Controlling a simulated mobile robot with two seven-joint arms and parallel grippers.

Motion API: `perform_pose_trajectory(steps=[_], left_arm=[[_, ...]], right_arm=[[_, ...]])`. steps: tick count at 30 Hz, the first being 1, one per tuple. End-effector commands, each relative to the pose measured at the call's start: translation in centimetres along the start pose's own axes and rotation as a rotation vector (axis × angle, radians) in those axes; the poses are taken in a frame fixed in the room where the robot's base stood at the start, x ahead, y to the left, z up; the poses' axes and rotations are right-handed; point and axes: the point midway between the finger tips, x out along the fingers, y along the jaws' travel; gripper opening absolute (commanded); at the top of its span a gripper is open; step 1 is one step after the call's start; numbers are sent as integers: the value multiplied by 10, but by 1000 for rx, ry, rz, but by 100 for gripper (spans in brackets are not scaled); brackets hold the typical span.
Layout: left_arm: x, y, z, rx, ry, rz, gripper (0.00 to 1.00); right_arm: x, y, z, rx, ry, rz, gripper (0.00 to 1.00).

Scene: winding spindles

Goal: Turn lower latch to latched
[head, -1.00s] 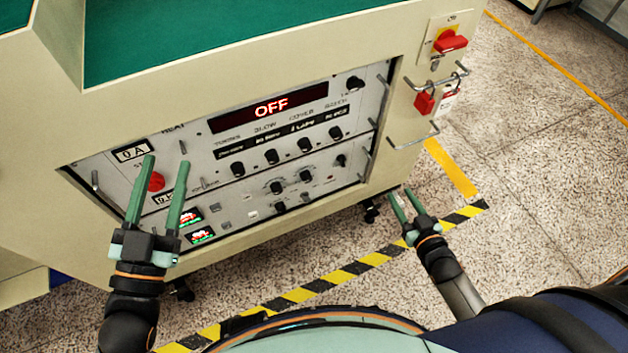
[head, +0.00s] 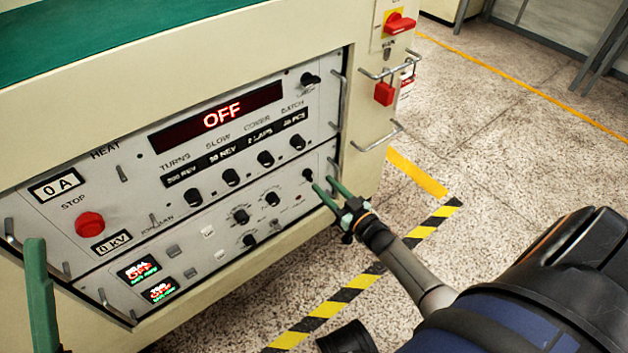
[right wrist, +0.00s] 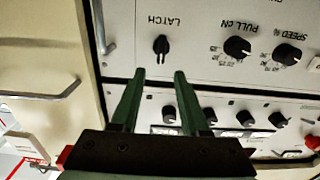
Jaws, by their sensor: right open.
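The lower latch (head: 308,175) is a small black knob at the right end of the lower panel. In the right wrist view the picture is upside down, and the latch (right wrist: 161,45) shows beside the word LATCH, its grip roughly upright. My right gripper (head: 323,184) is open and empty, its fingers pointing at the panel. In the right wrist view its fingertips (right wrist: 159,71) lie to either side of the latch's line, apart from the knob. One finger of my left gripper (head: 40,295) shows at the left edge; the rest is out of frame.
The upper latch (head: 309,79) sits at the top right of the upper panel, beside the OFF display (head: 222,115). Metal handles (head: 338,100) stick out near the right gripper. A red padlock (head: 384,94) hangs on the cabinet's side. Open floor lies to the right.

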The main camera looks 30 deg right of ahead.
Motion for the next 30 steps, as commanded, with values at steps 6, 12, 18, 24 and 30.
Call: perform_pose_trajectory(steps=[6,12,18,24,30], left_arm=[[-12,7,13,1,-8,6,50],[-14,9,16,8,-11,11,50],[-14,9,16,8,-12,11,50],[-14,9,16,8,-12,11,50],[-14,10,16,7,-13,10,50]], right_arm=[[37,0,3,0,0,1,45],[50,0,2,0,-2,0,45],[52,0,0,0,-2,0,45],[51,0,1,0,-2,1,32],[51,0,1,0,-2,1,9]])
